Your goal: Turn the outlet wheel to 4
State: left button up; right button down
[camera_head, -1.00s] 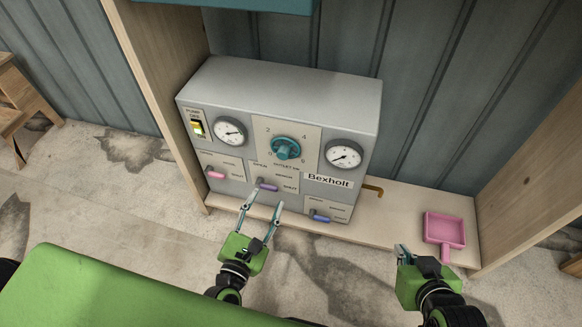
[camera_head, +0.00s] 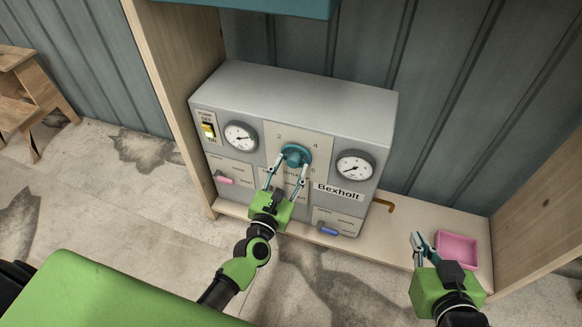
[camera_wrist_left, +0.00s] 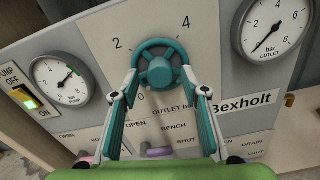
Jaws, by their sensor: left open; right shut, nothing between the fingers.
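The teal outlet wheel (camera_head: 296,155) sits in the middle of the grey panel's front, on a plate with printed numbers around it. In the left wrist view the wheel (camera_wrist_left: 159,66) shows with 2 at its upper left, 4 at its upper right and 0 at its lower left. My left gripper (camera_head: 287,166) is open, with its two fingers reaching up to the lower part of the wheel, one on each side. In the left wrist view its fingertips (camera_wrist_left: 160,82) are near the lower rim; contact is unclear. My right gripper (camera_head: 418,238) is shut and empty, near the pink tray.
The grey panel (camera_head: 300,95) has a gauge (camera_head: 240,137) on the left, another gauge (camera_head: 354,166) on the right, and a pump switch (camera_head: 208,131). Coloured valve levers, including a blue one (camera_head: 327,231), sit below. A pink tray (camera_head: 458,250) lies on the shelf at right.

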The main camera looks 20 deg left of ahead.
pick_arm(q)
jog(key=shift+w, duration=0.4)
jog(key=c, duration=1.1)
